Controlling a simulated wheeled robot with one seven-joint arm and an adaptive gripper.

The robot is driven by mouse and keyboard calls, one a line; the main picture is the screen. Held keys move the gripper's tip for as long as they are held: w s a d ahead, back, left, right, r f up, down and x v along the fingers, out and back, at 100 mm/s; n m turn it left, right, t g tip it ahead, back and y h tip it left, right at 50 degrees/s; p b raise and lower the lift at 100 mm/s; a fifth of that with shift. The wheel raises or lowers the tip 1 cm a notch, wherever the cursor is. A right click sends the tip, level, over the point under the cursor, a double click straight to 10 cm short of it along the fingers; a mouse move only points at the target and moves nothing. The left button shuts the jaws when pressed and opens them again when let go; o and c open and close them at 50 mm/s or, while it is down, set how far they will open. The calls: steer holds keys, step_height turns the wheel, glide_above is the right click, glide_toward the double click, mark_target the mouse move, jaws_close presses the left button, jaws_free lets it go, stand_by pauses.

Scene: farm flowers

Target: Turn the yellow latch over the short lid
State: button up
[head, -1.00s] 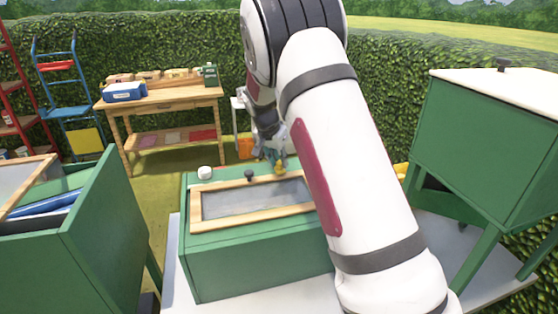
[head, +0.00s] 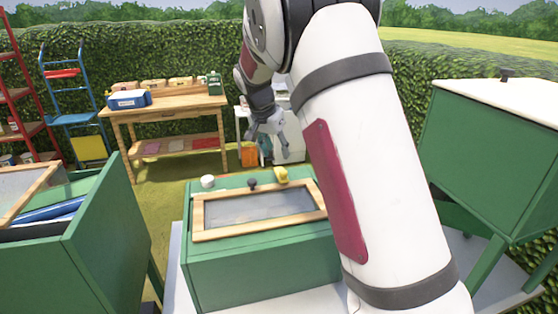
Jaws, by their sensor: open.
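The short lid (head: 262,206) has a pale wooden frame, a grey pane and a dark knob (head: 252,184). It lies shut on top of the green box (head: 260,265) in the middle. The small yellow latch (head: 281,175) stands at the lid's back edge, right of the knob. I cannot tell whether its end overlaps the frame. My gripper (head: 271,146) is open and empty, raised above and behind the latch, apart from it. A round white piece (head: 207,181) sits at the box's back left.
A green box with an open lid (head: 100,245) stands at the left. A green cabinet with a white top (head: 495,150) stands at the right. My arm covers the right of the middle box.

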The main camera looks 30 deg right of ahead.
steer(key=shift+v, duration=1.3)
